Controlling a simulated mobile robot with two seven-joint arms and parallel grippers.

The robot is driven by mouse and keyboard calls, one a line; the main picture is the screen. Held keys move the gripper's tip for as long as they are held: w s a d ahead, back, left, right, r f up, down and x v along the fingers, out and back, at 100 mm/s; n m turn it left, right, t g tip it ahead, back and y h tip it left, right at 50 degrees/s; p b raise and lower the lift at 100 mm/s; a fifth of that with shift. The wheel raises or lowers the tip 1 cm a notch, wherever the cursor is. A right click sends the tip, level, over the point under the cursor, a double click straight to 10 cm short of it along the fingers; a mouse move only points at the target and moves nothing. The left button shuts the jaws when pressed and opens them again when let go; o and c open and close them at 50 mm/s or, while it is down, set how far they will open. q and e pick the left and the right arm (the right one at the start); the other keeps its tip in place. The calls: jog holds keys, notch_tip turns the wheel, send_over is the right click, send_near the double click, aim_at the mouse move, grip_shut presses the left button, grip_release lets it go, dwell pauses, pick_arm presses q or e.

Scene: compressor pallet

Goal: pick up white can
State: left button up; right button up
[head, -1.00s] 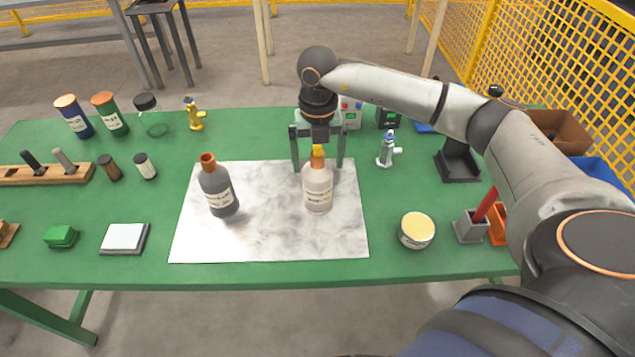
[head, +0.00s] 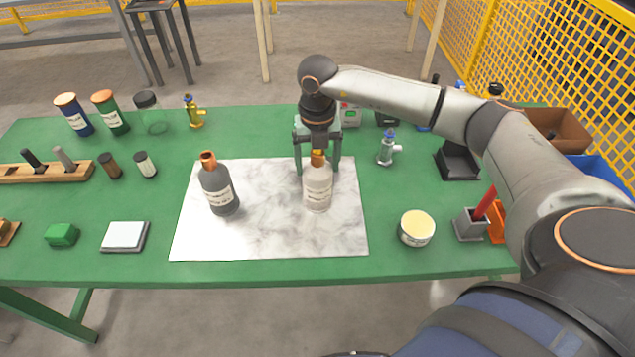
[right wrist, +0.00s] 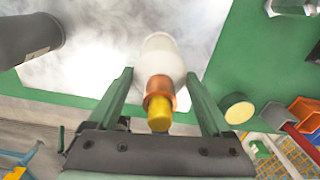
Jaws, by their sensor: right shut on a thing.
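The white can (head: 318,192) is bottle-shaped, with a pale body, a printed label and a copper-coloured neck. It stands upright on the marbled mat (head: 280,235). My right gripper (head: 318,171) reaches down over it from above, one finger on each side, and is shut on it. In the right wrist view the white can (right wrist: 164,55) is between the two fingertips, with its copper neck and yellow tip pointing toward the camera. My left gripper is not in view.
A dark grey bottle (head: 219,192) stands to the left on the mat. A round tin with a pale yellow lid (head: 416,227) stands to the right. A small silver fitting (head: 387,149) stands behind right. The front of the mat is clear.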

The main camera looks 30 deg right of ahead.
grip_shut()
jog(key=shift+r, duration=0.15)
